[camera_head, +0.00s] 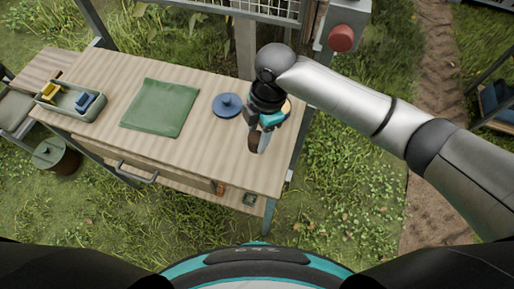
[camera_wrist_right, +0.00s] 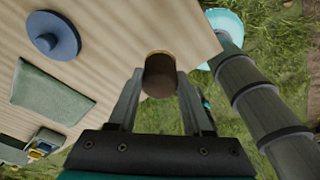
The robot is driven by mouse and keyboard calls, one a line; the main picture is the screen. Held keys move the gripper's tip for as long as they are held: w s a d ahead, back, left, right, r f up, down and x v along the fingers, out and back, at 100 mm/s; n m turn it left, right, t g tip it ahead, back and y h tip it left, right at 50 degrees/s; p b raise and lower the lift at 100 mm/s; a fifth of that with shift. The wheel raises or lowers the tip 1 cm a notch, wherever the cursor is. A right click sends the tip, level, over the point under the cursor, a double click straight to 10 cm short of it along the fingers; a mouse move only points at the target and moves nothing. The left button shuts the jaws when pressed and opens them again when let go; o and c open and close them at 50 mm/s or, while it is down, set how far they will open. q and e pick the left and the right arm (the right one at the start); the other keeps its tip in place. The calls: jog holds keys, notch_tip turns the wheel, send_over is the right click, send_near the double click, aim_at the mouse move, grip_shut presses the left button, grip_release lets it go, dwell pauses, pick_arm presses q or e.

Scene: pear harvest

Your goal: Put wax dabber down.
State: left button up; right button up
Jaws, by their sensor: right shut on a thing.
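The wax dabber, a brown cylinder with a lighter rim, shows between the fingers of my right gripper (camera_wrist_right: 160,98) in the right wrist view (camera_wrist_right: 160,82). In the head view my right gripper (camera_head: 259,142) points down over the right part of the wooden table (camera_head: 200,158), and the brown dabber (camera_head: 253,141) shows at its fingertips. The gripper is shut on it. Whether the dabber touches the table top I cannot tell. My left gripper is not in view.
A blue round lid with a knob (camera_head: 228,106) lies left of the gripper. A pale round thing (camera_head: 287,107) is partly hidden behind it. A folded green cloth (camera_head: 160,107) and a grey tray (camera_head: 66,103) with yellow and blue things lie further left. The table's front right is clear.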

notch_tip(320, 180, down, 2)
jog(key=shift+f, duration=0.15)
notch_tip(320, 180, down, 4)
jog(key=shift+f+b, duration=0.1)
jog(key=shift+b, duration=0.4)
jog(key=shift+f, duration=0.15)
jog(key=shift+f, duration=0.1)
jog(key=o, duration=1.2)
jog(key=r, duration=0.4)
jog(key=d+r+p, duration=0.1)
jog(key=r, duration=0.3)
jog(key=w+r+p, duration=0.1)
jog(key=r, duration=0.3)
jog(key=shift+d+r, duration=0.1)
jog(key=shift+d, duration=0.2)
